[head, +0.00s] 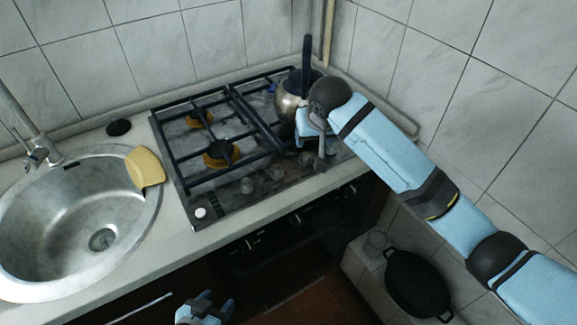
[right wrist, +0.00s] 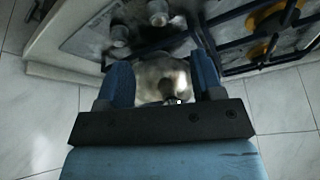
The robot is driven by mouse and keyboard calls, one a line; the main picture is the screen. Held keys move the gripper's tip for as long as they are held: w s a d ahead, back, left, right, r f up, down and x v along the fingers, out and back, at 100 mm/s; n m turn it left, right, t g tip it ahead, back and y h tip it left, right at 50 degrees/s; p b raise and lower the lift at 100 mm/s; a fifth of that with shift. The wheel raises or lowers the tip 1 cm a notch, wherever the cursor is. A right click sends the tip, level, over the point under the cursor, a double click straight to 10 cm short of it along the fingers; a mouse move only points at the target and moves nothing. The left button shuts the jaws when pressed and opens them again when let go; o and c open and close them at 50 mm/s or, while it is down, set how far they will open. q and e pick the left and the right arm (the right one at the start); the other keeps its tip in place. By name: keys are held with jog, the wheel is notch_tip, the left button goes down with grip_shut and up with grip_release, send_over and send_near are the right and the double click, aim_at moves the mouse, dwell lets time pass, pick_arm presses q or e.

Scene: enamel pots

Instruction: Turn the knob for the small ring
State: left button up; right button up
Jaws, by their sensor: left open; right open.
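Control knobs stand in a row along the hob's front edge: a white one (head: 200,212) at the left, then greyish ones (head: 247,186) and (head: 277,170). Two pale knobs, one of them (right wrist: 157,12), also show at the top of the right wrist view. Which knob serves the small ring cannot be told. My right gripper (head: 312,142) is open over the hob's right front, beside the pot. In the right wrist view its blue fingers (right wrist: 164,82) stand apart, with shiny metal between them. My left gripper (head: 205,308) is open, low in front of the counter, away from the knobs.
A shiny pot (head: 289,100) with a dark upright handle stands on the hob's right side. Burners (head: 221,153) and (head: 200,117) sit under black grates at the left. A sink (head: 40,225) with a yellow sponge (head: 145,167) lies left. A black pan (head: 417,285) is low at right.

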aim_at(306, 155)
jog(key=x, duration=0.8)
jog(key=b+x, duration=0.1)
jog(key=x, duration=0.4)
jog(key=shift+w+r, duration=0.1)
jog(key=shift+w, duration=0.2)
